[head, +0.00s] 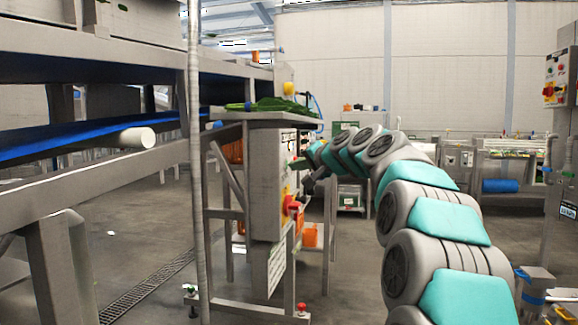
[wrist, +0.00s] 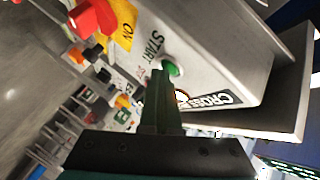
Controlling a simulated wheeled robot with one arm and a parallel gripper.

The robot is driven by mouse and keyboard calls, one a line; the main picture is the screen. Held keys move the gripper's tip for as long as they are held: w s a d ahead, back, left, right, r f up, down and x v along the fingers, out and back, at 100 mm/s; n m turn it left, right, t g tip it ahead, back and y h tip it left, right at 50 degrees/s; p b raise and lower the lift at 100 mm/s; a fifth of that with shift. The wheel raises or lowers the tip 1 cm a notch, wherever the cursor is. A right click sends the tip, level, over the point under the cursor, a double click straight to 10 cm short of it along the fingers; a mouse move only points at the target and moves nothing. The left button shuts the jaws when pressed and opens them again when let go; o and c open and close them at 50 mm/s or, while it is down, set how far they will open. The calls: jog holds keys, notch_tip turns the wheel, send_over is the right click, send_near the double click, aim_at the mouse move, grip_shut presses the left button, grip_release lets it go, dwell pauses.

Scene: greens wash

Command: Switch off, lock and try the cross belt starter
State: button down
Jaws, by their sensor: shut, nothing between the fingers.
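The cross belt starter is a grey box (head: 264,195) on the stand left of my arm. In the wrist view its face carries a label starting "CROS" (wrist: 208,101), a green button (wrist: 173,67) beside the word START, and a red rotary handle (wrist: 92,17) on a yellow plate (wrist: 122,22) marked ON. The red handle also shows in the head view (head: 291,205); I cannot tell its exact setting. My gripper (wrist: 160,78) is shut and empty, its tips close beside the green button; I cannot tell if they touch it. In the head view my gripper (head: 308,184) is at the box's right side.
A blue conveyor belt (head: 70,138) in a steel frame fills the left. Leafy greens (head: 270,105) lie above the starter box. Another panel with a red and yellow switch (head: 553,91) stands at far right.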

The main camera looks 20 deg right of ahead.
dwell(0.3)
jog(key=shift+s+d+f, duration=0.1)
jog(key=shift+s+d, duration=0.35)
jog(key=shift+d, duration=0.15)
jog(key=shift+s+d, duration=0.1)
jog(key=s+d, duration=0.1)
jog(key=d, duration=0.1)
jog(key=s+d, duration=0.1)
jog(key=d, duration=0.1)
jog(key=shift+s+b, duration=0.3)
jog(key=shift+s, duration=0.05)
dwell(0.6)
